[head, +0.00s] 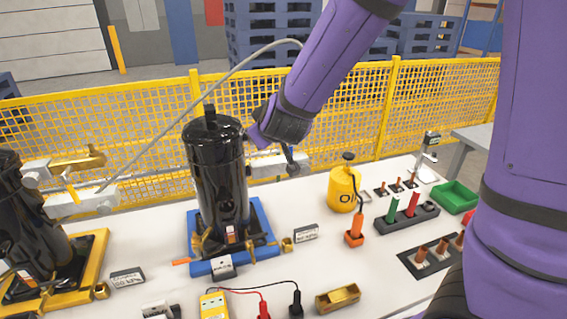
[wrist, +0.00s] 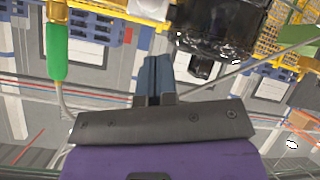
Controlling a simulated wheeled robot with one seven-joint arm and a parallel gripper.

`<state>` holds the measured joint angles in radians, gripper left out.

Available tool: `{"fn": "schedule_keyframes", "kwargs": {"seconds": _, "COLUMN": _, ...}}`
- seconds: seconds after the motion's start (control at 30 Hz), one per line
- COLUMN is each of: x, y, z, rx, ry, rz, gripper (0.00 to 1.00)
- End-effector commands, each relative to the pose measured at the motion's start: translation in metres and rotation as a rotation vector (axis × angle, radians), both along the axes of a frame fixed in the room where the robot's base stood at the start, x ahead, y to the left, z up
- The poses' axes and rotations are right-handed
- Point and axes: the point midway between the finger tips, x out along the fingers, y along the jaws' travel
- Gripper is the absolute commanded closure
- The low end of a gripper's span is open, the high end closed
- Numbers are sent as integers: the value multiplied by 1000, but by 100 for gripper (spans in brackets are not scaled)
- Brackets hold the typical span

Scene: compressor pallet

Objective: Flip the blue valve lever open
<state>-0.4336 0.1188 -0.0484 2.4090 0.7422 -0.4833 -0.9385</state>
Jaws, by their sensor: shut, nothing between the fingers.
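My purple arm reaches down from the upper right in the head view, and my gripper end lies beside the upper right side of the black compressor (head: 220,180). In the wrist view my gripper (wrist: 154,75) is shut, with its two blue-grey fingers together and nothing between them. The compressor's dark body (wrist: 215,25) is beyond the fingertips there. A small dark blue lever-like part (head: 288,154) shows just below my wrist, at a pale pipe block; I cannot tell its exact position. I see no contact between the fingers and a lever.
A green handle (wrist: 57,50) with a brass top stands left of the fingers in the wrist view. A grey hose arcs over the compressor. On the table are a yellow oil can (head: 343,190), a tool rack (head: 405,217) and a green bin (head: 455,197). A yellow fence (head: 400,100) stands behind.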

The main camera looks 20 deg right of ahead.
Motion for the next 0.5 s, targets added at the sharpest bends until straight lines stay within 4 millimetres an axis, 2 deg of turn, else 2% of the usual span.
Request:
{"fn": "schedule_keyframes", "kwargs": {"seconds": 0.03, "x": 6, "y": 5, "z": -16, "rx": -55, "ry": -10, "rz": -10, "gripper": 100}}
{"fn": "schedule_keyframes", "kwargs": {"seconds": 0.23, "x": 20, "y": 14, "z": -66, "rx": -336, "ry": -79, "rz": -73, "gripper": 100}}
{"fn": "schedule_keyframes", "kwargs": {"seconds": 0.37, "x": 18, "y": 16, "z": -97, "rx": -554, "ry": -111, "rz": -115, "gripper": 100}}
{"fn": "schedule_keyframes", "kwargs": {"seconds": 0.5, "x": 8, "y": 18, "z": -123, "rx": -799, "ry": -134, "rz": -156, "gripper": 100}}
